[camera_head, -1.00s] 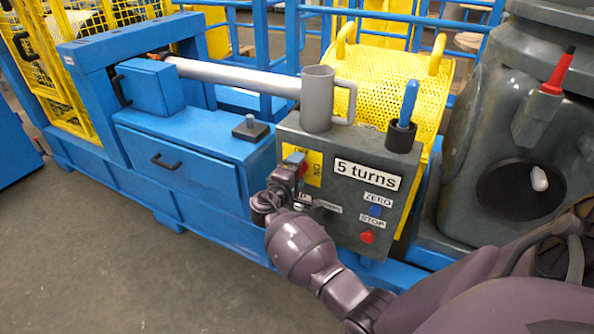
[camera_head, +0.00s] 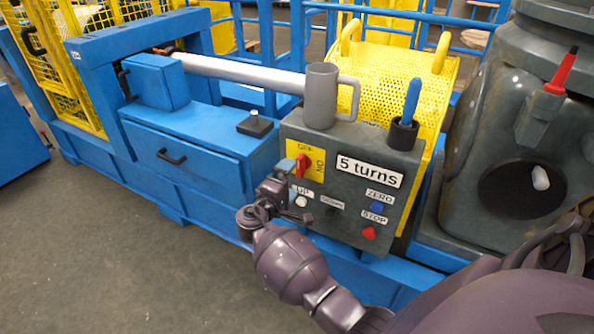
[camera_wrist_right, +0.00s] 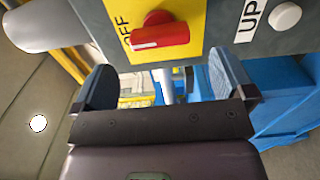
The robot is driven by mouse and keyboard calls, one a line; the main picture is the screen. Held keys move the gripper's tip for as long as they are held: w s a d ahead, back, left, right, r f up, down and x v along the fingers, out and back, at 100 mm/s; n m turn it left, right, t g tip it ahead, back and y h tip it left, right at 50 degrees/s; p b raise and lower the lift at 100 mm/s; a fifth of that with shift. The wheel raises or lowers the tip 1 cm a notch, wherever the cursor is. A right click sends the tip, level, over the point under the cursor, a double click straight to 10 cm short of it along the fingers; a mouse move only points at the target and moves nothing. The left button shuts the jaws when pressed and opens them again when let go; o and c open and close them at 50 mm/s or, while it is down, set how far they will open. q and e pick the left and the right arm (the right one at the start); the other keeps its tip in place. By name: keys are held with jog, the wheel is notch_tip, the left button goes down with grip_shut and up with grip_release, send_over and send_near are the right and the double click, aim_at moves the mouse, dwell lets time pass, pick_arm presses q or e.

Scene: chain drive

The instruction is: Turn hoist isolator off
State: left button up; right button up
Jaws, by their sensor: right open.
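The hoist isolator is a red rotary knob (camera_head: 303,165) on a yellow plate (camera_head: 318,160) marked OFF and ON, on the grey control box (camera_head: 345,200). In the right wrist view the knob (camera_wrist_right: 160,36) has its long handle lying toward the OFF word, with a white mark at that end. My right gripper (camera_head: 291,190) is just in front of the box, below and left of the knob. In the wrist view its two fingers (camera_wrist_right: 165,82) are spread, with nothing between them, and the knob is beyond them, apart. My left gripper is not in view.
A white UP button (camera_head: 301,201), a dark button (camera_head: 333,204), a blue ZERO button (camera_head: 376,208) and a red STOP button (camera_head: 369,233) share the box. A grey mug (camera_head: 320,97) and a black cup with a blue tool (camera_head: 403,130) stand on top. Open floor lies front left.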

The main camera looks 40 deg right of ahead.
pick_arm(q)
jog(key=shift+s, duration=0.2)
pick_arm(e)
jog(key=shift+v, duration=2.15)
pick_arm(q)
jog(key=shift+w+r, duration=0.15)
pick_arm(e)
jog(key=shift+d, duration=0.1)
jog(key=w+a+t+y, duration=0.4)
jog(key=a+t+y, duration=0.1)
jog(key=y, duration=0.2)
jog(key=s+a+r+t+y+p, duration=0.1)
jog(key=s+a+t+y+p, duration=0.2)
jog(key=s+y, duration=0.35)
jog(key=s+f+m+g+y+p, duration=0.1)
jog(key=s+g+p, duration=0.1)
jog(key=s, duration=1.4)
jog(key=s+f+m+g+y+p, duration=0.2)
jog(key=s+p, duration=0.3)
jog(key=s, duration=1.2)
jog(key=shift+s+d+f, duration=0.2)
jog(key=shift+d+f, duration=0.1)
jog(key=shift+f, duration=0.05)
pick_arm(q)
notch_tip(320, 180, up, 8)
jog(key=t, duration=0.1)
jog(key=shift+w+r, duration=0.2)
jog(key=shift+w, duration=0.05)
pick_arm(e)
jog(key=shift+c, duration=0.5)
